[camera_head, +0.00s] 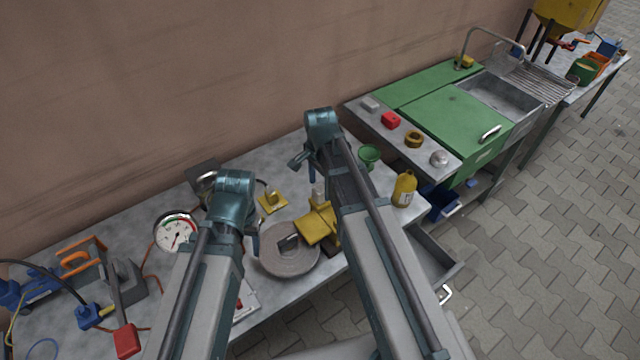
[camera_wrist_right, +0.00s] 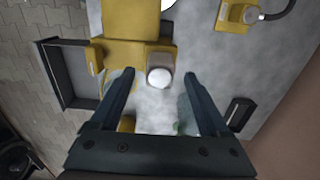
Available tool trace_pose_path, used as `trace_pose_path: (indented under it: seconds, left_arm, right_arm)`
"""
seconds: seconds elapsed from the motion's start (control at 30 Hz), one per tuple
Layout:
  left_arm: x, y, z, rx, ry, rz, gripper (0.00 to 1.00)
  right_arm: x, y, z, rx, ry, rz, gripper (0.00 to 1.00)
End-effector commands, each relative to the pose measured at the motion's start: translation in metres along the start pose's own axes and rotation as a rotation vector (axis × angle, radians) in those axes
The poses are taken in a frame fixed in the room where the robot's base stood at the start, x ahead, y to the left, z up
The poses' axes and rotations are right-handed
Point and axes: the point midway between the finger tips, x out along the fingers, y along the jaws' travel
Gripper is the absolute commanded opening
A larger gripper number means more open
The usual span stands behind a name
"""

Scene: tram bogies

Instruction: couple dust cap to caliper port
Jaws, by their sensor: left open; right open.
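A yellow caliper (camera_head: 316,225) stands on the bench beside a grey disc (camera_head: 290,250); its yellow body (camera_wrist_right: 132,22) fills the top of the right wrist view. A small pale part with a white round end (camera_wrist_right: 160,77) sits at the caliper's edge; I cannot tell whether it is the port or the dust cap. My right gripper (camera_wrist_right: 159,78) is open, its fingertips either side of that part in the picture, with no visible contact. In the head view the right gripper (camera_head: 306,170) is above the bench. My left gripper (camera_head: 252,240) is open left of the disc, partly hidden by its arm.
A pressure gauge (camera_head: 177,233), a yellow fitting with a hose (camera_head: 272,203), a green funnel (camera_head: 369,157) and a yellow bottle (camera_head: 404,188) stand on the bench. An open drawer (camera_head: 430,262) sticks out at the front. A wall bounds the back.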

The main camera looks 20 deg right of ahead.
Motion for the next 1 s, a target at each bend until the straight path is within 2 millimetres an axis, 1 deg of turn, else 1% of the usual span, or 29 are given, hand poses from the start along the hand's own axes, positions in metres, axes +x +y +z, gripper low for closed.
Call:
trace_pose_path:
  seconds: [0.03, 0.6, 0.7, 0.8, 1.0]
  left_arm:
    - [-0.014, -0.001, 0.001, 0.000, 0.000, 0.000, 0.53]
    - [-0.100, -0.009, 0.006, 0.001, 0.000, 0.000, 0.53]
    - [-0.108, -0.010, 0.006, -0.002, 0.000, 0.001, 0.53]
    - [-0.112, -0.011, 0.007, -0.004, 0.000, 0.001, 0.53]
    - [-0.111, -0.011, 0.007, -0.004, 0.000, 0.001, 0.53]
  right_arm:
    - [-0.014, 0.000, 0.000, 0.000, 0.000, 0.000, 0.80]
    - [-0.100, 0.000, 0.000, 0.000, 0.000, 0.000, 0.80]
    - [-0.109, 0.000, 0.000, 0.000, 0.000, 0.000, 0.80]
    - [-0.113, 0.000, 0.000, 0.000, 0.000, 0.000, 0.80]
    - [-0.112, 0.000, 0.000, 0.000, 0.000, 0.000, 0.80]
